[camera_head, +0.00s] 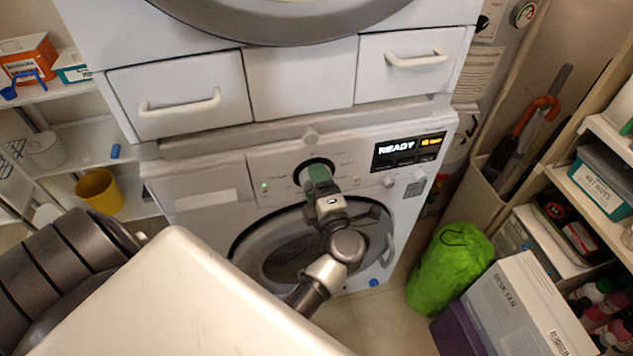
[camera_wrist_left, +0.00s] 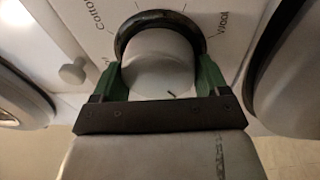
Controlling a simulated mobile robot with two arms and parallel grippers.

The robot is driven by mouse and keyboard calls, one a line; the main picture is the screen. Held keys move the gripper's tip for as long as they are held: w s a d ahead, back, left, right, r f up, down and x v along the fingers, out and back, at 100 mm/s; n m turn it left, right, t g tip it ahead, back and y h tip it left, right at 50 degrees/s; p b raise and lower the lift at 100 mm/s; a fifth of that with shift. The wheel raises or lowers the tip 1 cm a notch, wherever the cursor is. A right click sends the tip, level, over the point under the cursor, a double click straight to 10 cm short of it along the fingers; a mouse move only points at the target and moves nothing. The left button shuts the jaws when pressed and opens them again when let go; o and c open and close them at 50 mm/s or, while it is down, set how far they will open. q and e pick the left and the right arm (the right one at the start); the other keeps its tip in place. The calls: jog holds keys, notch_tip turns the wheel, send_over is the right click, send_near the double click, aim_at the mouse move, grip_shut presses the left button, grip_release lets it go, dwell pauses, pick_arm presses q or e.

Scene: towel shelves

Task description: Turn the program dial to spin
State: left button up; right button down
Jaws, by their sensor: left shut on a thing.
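The program dial shows on the front panel of the lower white washer (camera_head: 190,200), with its dark ring (camera_head: 303,170) around it. In the left wrist view the dial (camera_wrist_left: 158,62) is a pale round knob in a black ring, with the words Cotton and Wool printed beside it. My left gripper (camera_head: 316,178) has its green fingers on both sides of the knob and is shut on it. In the head view the gripper hides most of the dial. I cannot tell which program the dial points to. My right gripper is not in view.
The washer's display (camera_head: 409,149) reads READY. The round door (camera_head: 270,245) is below the dial, behind my left arm. Drawers (camera_head: 180,95) are above. A green bag (camera_head: 449,268) and a fan box (camera_head: 525,305) stand at right. Shelves flank both sides.

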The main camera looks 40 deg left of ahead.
pick_arm(q)
jog(key=o, duration=0.9)
